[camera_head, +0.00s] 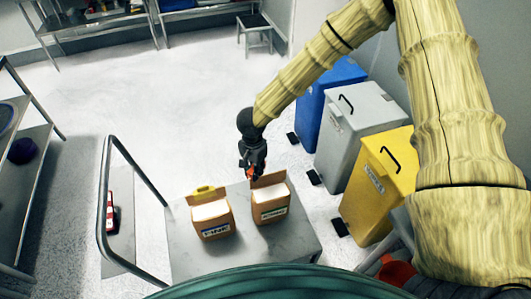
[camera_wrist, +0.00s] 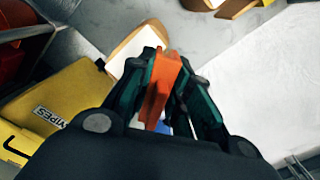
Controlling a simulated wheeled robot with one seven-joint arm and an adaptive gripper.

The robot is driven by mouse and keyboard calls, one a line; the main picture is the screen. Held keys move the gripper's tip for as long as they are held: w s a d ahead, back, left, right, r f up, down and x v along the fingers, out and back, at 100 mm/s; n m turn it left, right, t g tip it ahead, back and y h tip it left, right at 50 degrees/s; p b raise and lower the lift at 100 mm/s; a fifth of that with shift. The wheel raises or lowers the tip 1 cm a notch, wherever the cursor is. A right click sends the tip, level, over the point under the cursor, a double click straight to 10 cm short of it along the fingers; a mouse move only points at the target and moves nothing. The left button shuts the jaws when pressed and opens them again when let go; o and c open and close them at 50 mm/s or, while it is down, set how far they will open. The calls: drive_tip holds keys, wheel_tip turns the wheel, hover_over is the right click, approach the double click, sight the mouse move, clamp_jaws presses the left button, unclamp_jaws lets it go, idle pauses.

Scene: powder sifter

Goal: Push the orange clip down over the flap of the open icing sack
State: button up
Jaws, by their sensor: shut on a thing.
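My gripper (camera_head: 252,172) is shut on the orange clip (camera_wrist: 160,88), which sits between the dark green fingers in the wrist view. In the head view the clip (camera_head: 250,174) is a small orange patch at the fingertips. The right sack (camera_head: 270,204) is an orange-brown box shape with a white top and a raised flap (camera_head: 268,180) at its back edge. Its label is too small to read surely. My gripper is just above and behind this flap. Whether the clip touches the flap cannot be told. The sack (camera_wrist: 140,42) also shows beyond the fingers in the wrist view.
The cart has a tall handle rail (camera_head: 103,190) at left. Blue, grey and yellow bins (camera_head: 375,180) stand to the right. Open floor lies behind.

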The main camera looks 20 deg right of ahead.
drive_tip(key=d+m, duration=0.1)
drive_tip(key=w+d+r+m+p, duration=0.1)
drive_tip(key=m, duration=0.1)
drive_tip(key=d+m+p, duration=0.1)
drive_tip(key=shift+w+d+r+m, duration=0.2)
drive_tip(key=shift+w+d+m, duration=0.1)
drive_tip(key=shift+w+m, duration=0.1)
drive_tip(key=shift+w+d+f+m, duration=0.1)
drive_tip(key=shift+w+d+m, duration=0.15)
drive_tip(key=shift+d+m, duration=0.5)
drive_tip(key=shift+a+f, duration=0.1)
drive_tip(key=shift+a, duration=0.05)
drive_tip(key=shift+f, duration=0.1)
drive_tip(key=shift+f+b, duration=3.55)
drive_tip(key=shift+f, duration=0.6)
drive_tip(key=o, duration=0.9)
